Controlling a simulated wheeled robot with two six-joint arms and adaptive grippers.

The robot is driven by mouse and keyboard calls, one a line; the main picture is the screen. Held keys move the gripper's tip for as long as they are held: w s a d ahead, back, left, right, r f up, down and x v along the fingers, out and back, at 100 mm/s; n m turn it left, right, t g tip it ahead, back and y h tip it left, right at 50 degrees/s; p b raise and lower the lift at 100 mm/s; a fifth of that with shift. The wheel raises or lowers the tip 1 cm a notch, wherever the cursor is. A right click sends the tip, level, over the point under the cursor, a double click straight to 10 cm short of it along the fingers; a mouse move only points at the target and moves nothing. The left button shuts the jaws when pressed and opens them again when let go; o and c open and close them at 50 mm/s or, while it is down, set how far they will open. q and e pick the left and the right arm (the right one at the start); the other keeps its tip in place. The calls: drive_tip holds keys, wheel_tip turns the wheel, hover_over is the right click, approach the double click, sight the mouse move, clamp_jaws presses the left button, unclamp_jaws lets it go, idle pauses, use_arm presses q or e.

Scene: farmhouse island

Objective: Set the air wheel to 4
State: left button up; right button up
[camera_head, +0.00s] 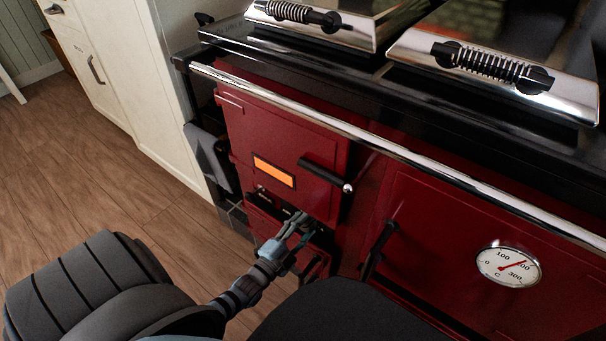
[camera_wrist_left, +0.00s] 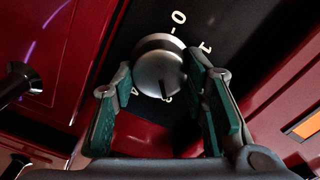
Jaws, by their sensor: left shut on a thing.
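The air wheel (camera_wrist_left: 160,72) is a round silver knob on a black panel in the left wrist view. White marks 0 (camera_wrist_left: 179,17) and 1 (camera_wrist_left: 205,47) show above and right of it, and a 4 (camera_wrist_left: 134,92) at its lower left. A dark line on the wheel points down at a partly hidden figure, probably 3. My left gripper (camera_wrist_left: 163,80) has its green-padded fingers on both sides of the wheel and is shut on it. In the head view the left gripper (camera_head: 293,229) reaches the panel below the orange window and hides the wheel.
The red stove has an upper door handle (camera_head: 325,174) just above the gripper and a chrome rail (camera_head: 360,135) along its front. A round temperature dial (camera_head: 508,266) is at the right. Wooden floor (camera_head: 75,190) is free at the left, beside a white cabinet (camera_head: 125,75).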

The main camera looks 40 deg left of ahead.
use_arm(q)
drive_tip(key=m, duration=0.3)
drive_tip(key=shift+f+m, duration=0.1)
drive_tip(key=shift+m, duration=0.2)
drive_tip(key=m, duration=0.2)
drive_tip(key=shift+m, duration=0.4)
drive_tip(key=shift+f+m, duration=0.1)
drive_tip(key=shift+m, duration=1.8)
use_arm(e)
drive_tip(key=shift+s+f, duration=0.4)
use_arm(q)
drive_tip(key=o, duration=1.1)
drive_tip(key=shift+o, duration=0.2)
use_arm(e)
drive_tip(key=shift+d, duration=0.1)
use_arm(q)
drive_tip(key=shift+s, duration=0.1)
use_arm(e)
drive_tip(key=shift+w+d, duration=0.1)
